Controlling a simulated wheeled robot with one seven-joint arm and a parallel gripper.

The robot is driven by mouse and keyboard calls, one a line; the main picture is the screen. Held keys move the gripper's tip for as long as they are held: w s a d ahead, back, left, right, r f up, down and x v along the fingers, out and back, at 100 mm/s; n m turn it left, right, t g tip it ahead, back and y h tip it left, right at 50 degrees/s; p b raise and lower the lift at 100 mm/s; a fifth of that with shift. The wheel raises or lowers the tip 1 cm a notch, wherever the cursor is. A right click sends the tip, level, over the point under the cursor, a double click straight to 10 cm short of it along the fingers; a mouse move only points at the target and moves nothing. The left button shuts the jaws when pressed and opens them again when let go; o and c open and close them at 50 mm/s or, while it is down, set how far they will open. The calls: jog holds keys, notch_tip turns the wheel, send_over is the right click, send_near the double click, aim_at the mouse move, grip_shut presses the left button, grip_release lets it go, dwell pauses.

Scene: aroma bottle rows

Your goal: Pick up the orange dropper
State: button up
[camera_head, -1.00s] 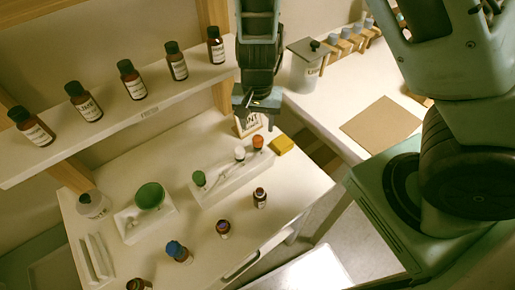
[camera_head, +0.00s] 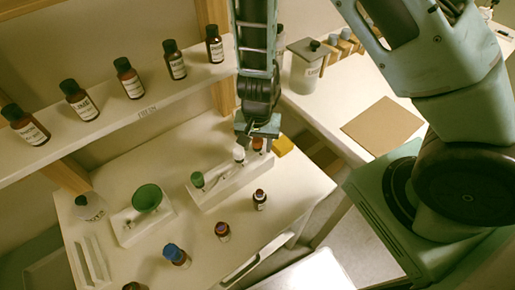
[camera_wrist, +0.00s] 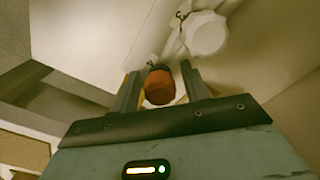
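The orange dropper (camera_head: 257,144) is at the right end of the white dropper holder (camera_head: 222,192), beside the white dropper (camera_head: 239,154); the green dropper (camera_head: 197,180) is at the left end. My gripper (camera_head: 256,145) is at the orange dropper and partly hides it in the head view. In the wrist view my gripper (camera_wrist: 160,85) is open, with the orange bulb (camera_wrist: 159,88) between its two fingers. The white dropper (camera_wrist: 204,33) is up and to the right there.
A yellow block (camera_head: 283,145) lies close to the right of my gripper. A row of brown bottles stands on the shelf (camera_head: 150,113) behind.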

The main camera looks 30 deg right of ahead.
jog(key=c, duration=0.4)
jog(key=shift+c, duration=0.2)
notch_tip(320, 180, up, 10)
jog(key=shift+p, duration=1.2)
